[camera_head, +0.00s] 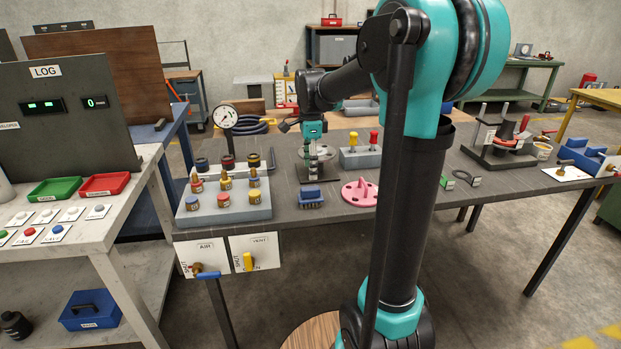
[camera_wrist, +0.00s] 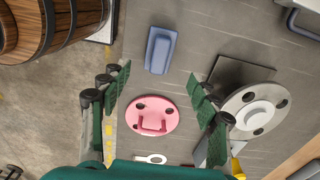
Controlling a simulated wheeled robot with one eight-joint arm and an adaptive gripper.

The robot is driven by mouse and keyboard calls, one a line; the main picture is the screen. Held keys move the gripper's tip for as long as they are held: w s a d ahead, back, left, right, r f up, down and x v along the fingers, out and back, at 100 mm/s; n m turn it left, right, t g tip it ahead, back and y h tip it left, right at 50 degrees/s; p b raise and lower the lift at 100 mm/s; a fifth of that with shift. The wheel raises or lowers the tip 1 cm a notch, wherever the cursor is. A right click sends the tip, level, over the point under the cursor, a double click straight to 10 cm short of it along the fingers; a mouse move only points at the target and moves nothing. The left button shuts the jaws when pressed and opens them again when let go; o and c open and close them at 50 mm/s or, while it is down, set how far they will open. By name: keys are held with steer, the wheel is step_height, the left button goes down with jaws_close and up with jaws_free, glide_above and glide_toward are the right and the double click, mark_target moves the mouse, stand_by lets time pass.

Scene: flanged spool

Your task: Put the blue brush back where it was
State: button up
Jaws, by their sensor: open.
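The blue brush (camera_head: 311,196) lies on the grey table near its front edge, between the block of fittings and the pink disc. In the wrist view the brush (camera_wrist: 160,50) is at upper centre, beyond my fingertips, with nothing touching it. My gripper (camera_head: 315,165) points down above the table behind the brush, near the grey flanged disc. In the wrist view its two green fingers (camera_wrist: 160,82) are spread wide and hold nothing. The pink disc with a handle (camera_wrist: 152,120) shows between the fingers. It also shows in the head view (camera_head: 359,192).
A grey flanged disc (camera_wrist: 256,110) with a dark plate stands right of the pink disc in the wrist view. The grey block with several fittings (camera_head: 225,208) is left of the brush. A wooden barrel (camera_wrist: 75,20) stands off the table edge.

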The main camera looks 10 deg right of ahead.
steer(key=shift+r, duration=0.3)
steer(key=shift+s+d+f, duration=0.1)
steer(key=shift+s+f, duration=0.05)
steer(key=shift+s, duration=0.15)
steer(key=s+d+f+n+t, duration=0.2)
steer(key=s+f+n, duration=0.6)
steer(key=s+n, duration=0.1)
steer(key=s+d+f+n+t, duration=0.2)
steer(key=s+f+n, duration=0.7)
steer(key=s, duration=0.3)
steer(key=shift+s, duration=0.2)
